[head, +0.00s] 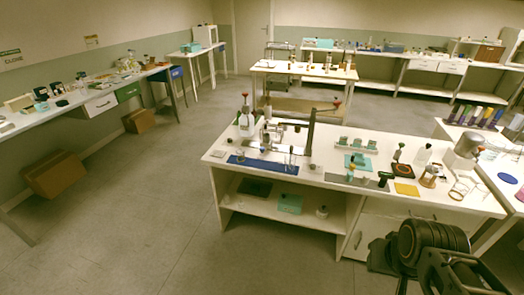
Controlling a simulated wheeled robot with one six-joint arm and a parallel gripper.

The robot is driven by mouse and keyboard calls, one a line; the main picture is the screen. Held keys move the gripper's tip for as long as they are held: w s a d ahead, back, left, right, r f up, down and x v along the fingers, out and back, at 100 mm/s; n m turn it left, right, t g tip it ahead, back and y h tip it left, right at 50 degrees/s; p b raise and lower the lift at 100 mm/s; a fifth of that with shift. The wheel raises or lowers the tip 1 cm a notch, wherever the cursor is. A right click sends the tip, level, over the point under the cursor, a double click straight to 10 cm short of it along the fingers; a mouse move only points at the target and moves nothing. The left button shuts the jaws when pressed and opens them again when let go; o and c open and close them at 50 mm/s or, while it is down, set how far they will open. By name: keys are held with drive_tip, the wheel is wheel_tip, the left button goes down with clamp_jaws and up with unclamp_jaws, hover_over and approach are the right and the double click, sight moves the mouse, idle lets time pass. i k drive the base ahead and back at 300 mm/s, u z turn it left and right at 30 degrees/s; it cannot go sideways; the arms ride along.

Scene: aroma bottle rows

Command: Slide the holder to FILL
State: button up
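A long blue strip (262,166) lies along the front left of the white-topped bench. Small clear vessels stand at its right end, near a dark upright post (310,130) with a red top. Which of these small parts is the holder is too small to tell, and no FILL label is readable. Part of my black arm shows at the bottom right, with my gripper (455,275) apparently at the frame's lower edge. It is well apart from the blue strip, and its fingertips are not clear.
On the same bench stand a teal tray (358,162), a dark square pad with an orange ring (403,171), a yellow square (406,189) and several bottles. Cardboard boxes (57,175) sit under the left bench. The grey floor (150,220) at left is clear.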

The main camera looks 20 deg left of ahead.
sight(265, 146)
drive_tip(key=z, duration=0.45)
drive_tip(key=k, duration=0.2)
drive_tip(key=u, duration=1.55)
drive_tip(key=i, duration=0.95)
drive_tip(key=u, duration=0.25)
drive_tip(key=i, duration=1.55)
drive_tip(key=z, duration=0.5)
